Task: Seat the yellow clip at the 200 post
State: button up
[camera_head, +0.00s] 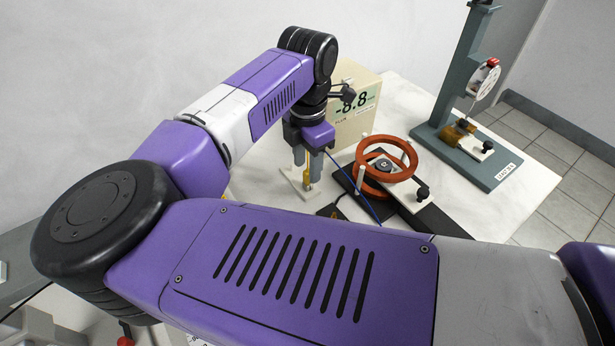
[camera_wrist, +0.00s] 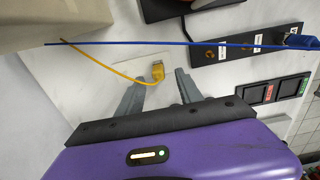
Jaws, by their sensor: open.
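The yellow clip (camera_wrist: 157,71) lies on a pale plate (camera_wrist: 110,70) in the wrist view, with a yellow lead (camera_wrist: 115,76) running off to the left. My gripper (camera_wrist: 160,80) is open, with its fingertips on either side of the clip; I cannot tell whether they touch it. In the head view my gripper (camera_head: 308,172) points down, with the yellow clip (camera_head: 307,177) low between its fingers. A dark strip (camera_wrist: 230,51) with several posts lies to the right in the wrist view. Its labels are too small to read, so I cannot tell the 200 post.
A blue lead (camera_wrist: 170,44) stretches across the wrist view to a blue clip (camera_wrist: 297,40) at the strip's right end. A meter box (camera_head: 350,122) reading -8.8, red coil rings (camera_head: 398,140) and a dial-gauge stand (camera_head: 450,100) are nearby.

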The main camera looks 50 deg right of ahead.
aim_at(307, 171)
jog(key=shift+w+d+f+p, duration=0.1)
jog(key=shift+f+p, duration=0.2)
jog(key=shift+f, duration=2.05)
grip_shut()
